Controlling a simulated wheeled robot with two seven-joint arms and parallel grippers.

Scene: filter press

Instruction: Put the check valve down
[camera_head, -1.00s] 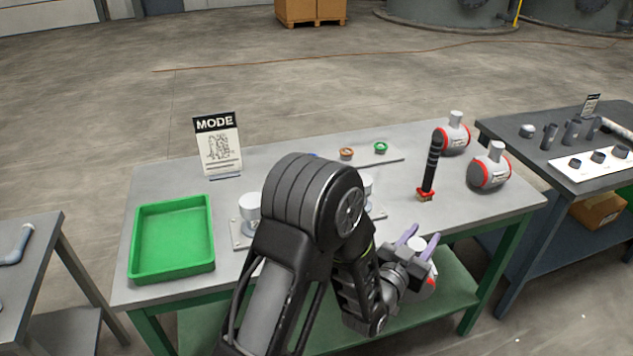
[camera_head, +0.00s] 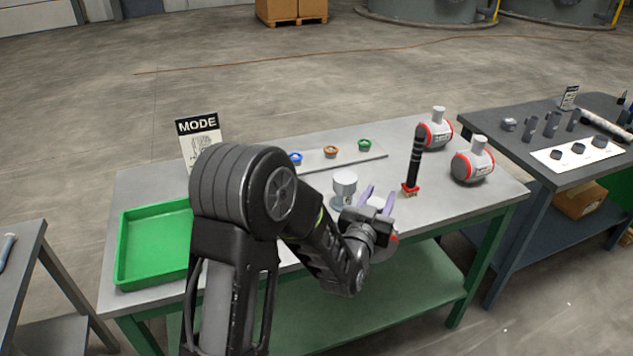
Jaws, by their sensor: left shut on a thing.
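My left gripper (camera_head: 378,203) has purple fingers and is shut on a white check valve with red trim (camera_head: 391,240). The valve is mostly hidden behind the wrist, at the front edge of the grey table with green legs (camera_head: 455,205). I cannot tell whether it touches the table. My right gripper is not in view.
A green tray (camera_head: 126,250) sits at the left, partly behind my arm. A black handle on a red base (camera_head: 412,170) stands right of the gripper. A grey round fitting (camera_head: 345,186) is just left of it. A strip holds blue, orange and green rings (camera_head: 330,152).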

